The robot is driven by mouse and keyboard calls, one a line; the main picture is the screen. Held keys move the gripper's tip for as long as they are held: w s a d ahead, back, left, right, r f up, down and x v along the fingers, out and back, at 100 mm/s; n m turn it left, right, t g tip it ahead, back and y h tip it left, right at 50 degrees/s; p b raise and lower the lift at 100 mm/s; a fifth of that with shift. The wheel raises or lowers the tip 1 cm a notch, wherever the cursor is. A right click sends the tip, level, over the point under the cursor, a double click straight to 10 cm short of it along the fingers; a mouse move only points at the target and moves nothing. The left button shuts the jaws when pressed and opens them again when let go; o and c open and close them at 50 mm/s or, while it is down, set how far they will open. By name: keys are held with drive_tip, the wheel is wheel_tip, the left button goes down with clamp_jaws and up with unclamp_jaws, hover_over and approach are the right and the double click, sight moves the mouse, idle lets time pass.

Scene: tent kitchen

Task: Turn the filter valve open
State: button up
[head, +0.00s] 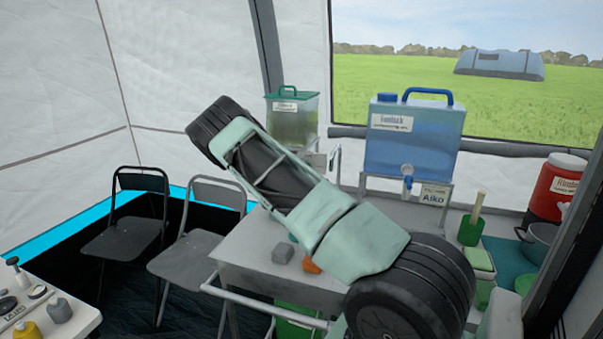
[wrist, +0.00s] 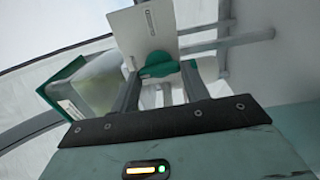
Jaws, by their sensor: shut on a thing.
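The filter valve's green handle (wrist: 158,66) shows in the wrist view, in front of a pale card-like plate (wrist: 150,28). It lies roughly crosswise between the two fingers of my gripper (wrist: 160,78), and the gripper is shut on it. A clear tank with a green lid (head: 292,115), likely the filter, stands at the back of the table in the head view. Part of a green-edged tank (wrist: 95,85) also shows at left in the wrist view. In the head view my arm hides the gripper and the valve.
A blue water container (head: 413,140) with a tap stands on a rack to the right, beside a name card (head: 434,196). A grey block (head: 283,253) and an orange item (head: 312,267) lie on the table (head: 240,248). Two folding chairs (head: 130,220) stand left.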

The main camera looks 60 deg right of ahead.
idle(0.4)
drive_tip(key=o, duration=1)
drive_tip(key=shift+a, duration=0.15)
drive_tip(key=b+v, duration=0.3)
drive_tip(key=v, duration=1.4)
drive_tip(key=shift+a+b, duration=0.1)
drive_tip(key=shift+b, duration=0.2)
